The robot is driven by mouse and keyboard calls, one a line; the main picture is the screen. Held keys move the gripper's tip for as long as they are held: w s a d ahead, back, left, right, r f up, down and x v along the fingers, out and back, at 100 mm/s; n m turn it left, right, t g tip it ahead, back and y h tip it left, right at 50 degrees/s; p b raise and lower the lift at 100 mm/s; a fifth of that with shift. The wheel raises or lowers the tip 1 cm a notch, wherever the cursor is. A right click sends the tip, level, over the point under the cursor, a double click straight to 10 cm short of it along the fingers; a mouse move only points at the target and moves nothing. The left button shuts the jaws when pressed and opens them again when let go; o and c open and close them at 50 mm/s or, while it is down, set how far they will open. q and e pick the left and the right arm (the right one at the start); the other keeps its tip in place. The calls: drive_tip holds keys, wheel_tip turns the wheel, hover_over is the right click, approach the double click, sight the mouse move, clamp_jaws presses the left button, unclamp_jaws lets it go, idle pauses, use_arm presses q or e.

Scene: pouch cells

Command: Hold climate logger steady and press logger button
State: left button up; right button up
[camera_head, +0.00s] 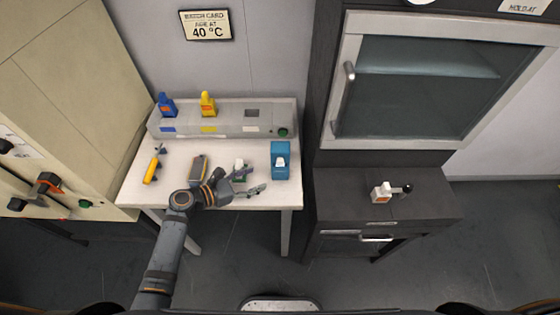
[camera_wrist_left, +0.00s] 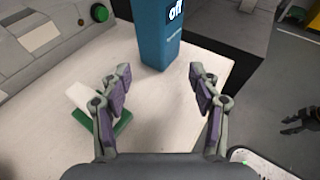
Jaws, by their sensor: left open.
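The climate logger, taken to be the blue box with a white label or display (camera_head: 280,160), stands upright at the right side of the white table. In the left wrist view the blue box (camera_wrist_left: 158,40) shows "off" on its face. My left gripper (camera_head: 256,180) is open and empty over the table's front part. In the left wrist view its fingertips (camera_wrist_left: 160,82) are spread, with the blue box ahead between them and apart from them. I cannot make out the logger button. A dark claw shape (camera_wrist_left: 298,121) at the wrist view's right edge looks like my right gripper.
A yellow tool (camera_head: 151,170) and a grey-orange item (camera_head: 198,166) lie on the table (camera_head: 222,152). Behind is a grey rack (camera_head: 228,120) with blue and yellow pouches. A dark cabinet (camera_head: 400,215) stands right.

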sight(275, 172)
use_arm(q)
drive_tip(key=shift+w+d+f, duration=0.1)
drive_tip(key=shift+w, duration=0.05)
drive_tip(key=b+x, duration=0.3)
drive_tip(key=x, duration=0.2)
drive_tip(key=shift+f, duration=0.25)
drive_tip(key=x, duration=0.3)
drive_tip(key=shift+w+d+r+b, duration=0.15)
drive_tip(key=shift+d+b, duration=0.05)
drive_tip(key=shift+b, duration=0.1)
drive_tip(key=shift+w+d, duration=0.3)
drive_tip(key=shift+d, duration=0.15)
clamp_jaws()
drive_tip(key=c, duration=1.3)
unclamp_jaws()
